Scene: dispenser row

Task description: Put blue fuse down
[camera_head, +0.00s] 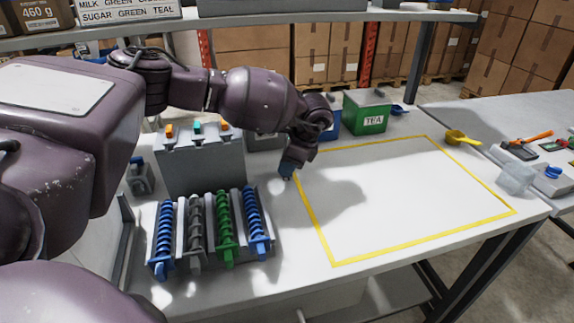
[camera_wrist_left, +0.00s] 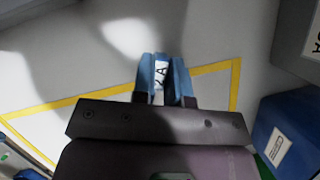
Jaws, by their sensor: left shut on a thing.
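My left gripper (camera_head: 292,160) points down near the far left corner of the yellow outline (camera_head: 332,262) on the white table. It is shut on the blue fuse (camera_wrist_left: 178,78), which shows a white label with dark letters in the left wrist view. In the head view only a small blue bit of the fuse (camera_head: 287,171) shows beneath the gripper. I cannot tell whether the fuse touches the table. The area inside the outline is empty. My right gripper is in neither view.
A dispenser row with blue, grey and green coils (camera_head: 224,222) stands left of the gripper. A grey box (camera_head: 200,165) with coloured pieces on top is behind it. A green TEA box (camera_head: 367,112) and a yellow scoop (camera_head: 458,137) are at the back. A clear container (camera_head: 516,178) stands at right.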

